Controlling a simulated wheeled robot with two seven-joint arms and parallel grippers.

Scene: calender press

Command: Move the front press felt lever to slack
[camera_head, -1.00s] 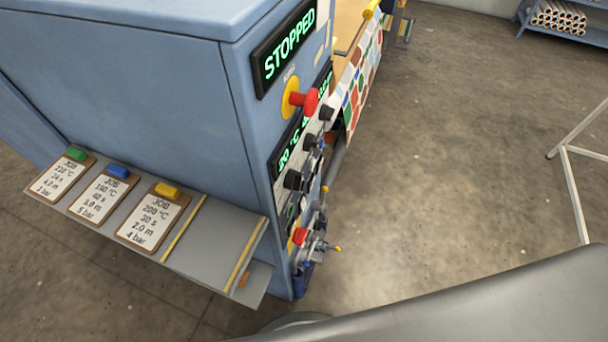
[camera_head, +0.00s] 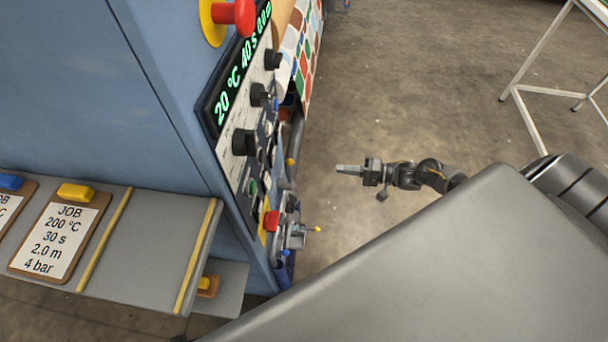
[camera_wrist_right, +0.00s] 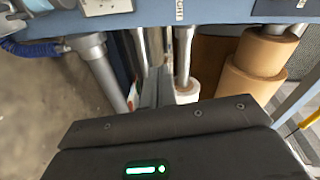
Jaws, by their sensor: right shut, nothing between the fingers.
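The blue press cabinet (camera_head: 165,90) stands at the left of the head view with its control face turned to the right. Low on that face are a small lever with a yellow knob (camera_head: 317,229) and another yellow knob (camera_head: 291,162). I cannot tell which is the front press felt lever, and no label is readable. My right gripper (camera_head: 348,169) is shut and empty, in the air to the right of the panel and apart from both knobs. Its fingers also show in the right wrist view (camera_wrist_right: 158,90), pointing toward the machine's rollers. My left gripper is not in view.
A grey shelf (camera_head: 150,240) with job cards juts from the cabinet. A red emergency button (camera_head: 236,14), black knobs (camera_head: 243,142) and a red button (camera_head: 271,221) stick out of the panel. A white frame (camera_head: 530,55) stands at upper right. Open floor lies between.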

